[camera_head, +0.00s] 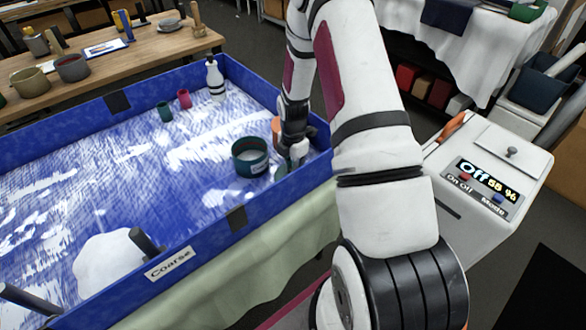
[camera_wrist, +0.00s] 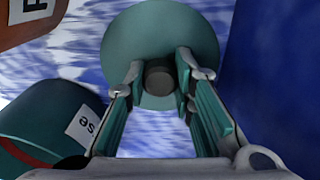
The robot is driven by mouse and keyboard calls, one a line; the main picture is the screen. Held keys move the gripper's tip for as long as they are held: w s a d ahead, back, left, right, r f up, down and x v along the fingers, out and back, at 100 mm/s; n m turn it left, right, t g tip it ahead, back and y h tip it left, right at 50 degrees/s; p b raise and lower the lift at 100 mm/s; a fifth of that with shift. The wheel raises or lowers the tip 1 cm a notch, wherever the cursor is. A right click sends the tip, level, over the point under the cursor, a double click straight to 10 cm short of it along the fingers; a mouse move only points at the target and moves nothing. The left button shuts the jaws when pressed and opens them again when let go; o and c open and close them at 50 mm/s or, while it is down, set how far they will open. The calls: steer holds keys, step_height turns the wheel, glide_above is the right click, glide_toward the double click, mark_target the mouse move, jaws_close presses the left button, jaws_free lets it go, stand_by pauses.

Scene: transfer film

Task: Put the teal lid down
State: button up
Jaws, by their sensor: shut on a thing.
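The teal lid (camera_wrist: 125,45) is a round disc with a dark grey knob (camera_wrist: 160,74) at its middle. In the wrist view my gripper (camera_wrist: 160,78) has its fingers shut on the knob, with the lid beyond the fingertips. In the head view my gripper (camera_head: 298,150) is low inside the blue tray (camera_head: 110,130), near its right wall, and only a sliver of the lid (camera_head: 280,172) shows. I cannot tell whether the lid touches the tray floor. An open teal pot (camera_head: 250,160) stands to the left of the gripper; its labelled side shows in the wrist view (camera_wrist: 45,128).
An orange pot (camera_head: 277,126) stands close behind my gripper, partly hidden. A white bottle (camera_head: 214,80) and small teal and magenta cups (camera_head: 183,98) stand at the tray's back. A white heap (camera_head: 110,262) lies front left. The tray's middle is free. A white control box (camera_head: 490,170) stands at right.

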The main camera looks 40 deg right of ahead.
steer(key=o, duration=0.9)
steer(key=shift+o, duration=0.2)
steer(key=s+a+r+m, duration=0.1)
steer(key=a+r+m, duration=0.1)
steer(key=r, duration=0.9)
steer(key=a+r+m, duration=0.1)
steer(key=a+r, duration=0.1)
steer(key=r, duration=0.8)
steer(key=s+a+r+m+t+h, duration=0.1)
steer(key=s+a+r+m, duration=0.2)
steer(key=r, duration=0.3)
steer(key=s+a+r+m+t, duration=0.1)
steer(key=s+a+r+m, duration=0.25)
steer(key=r, duration=0.25)
steer(key=s+a+r+m+t, duration=0.1)
steer(key=s+a+r+m, duration=0.1)
steer(key=s, duration=0.3)
steer(key=s+a+r+m+t, duration=0.1)
steer(key=s+a+r+m, duration=0.1)
steer(key=s+a+m, duration=0.2)
steer(key=s+a+r+m+y, duration=0.1)
steer(key=s+a+r+m, duration=0.2)
steer(key=s, duration=0.3)
steer(key=shift+s+t, duration=0.2)
steer(key=shift+t, duration=0.2)
steer(key=shift+a, duration=0.1)
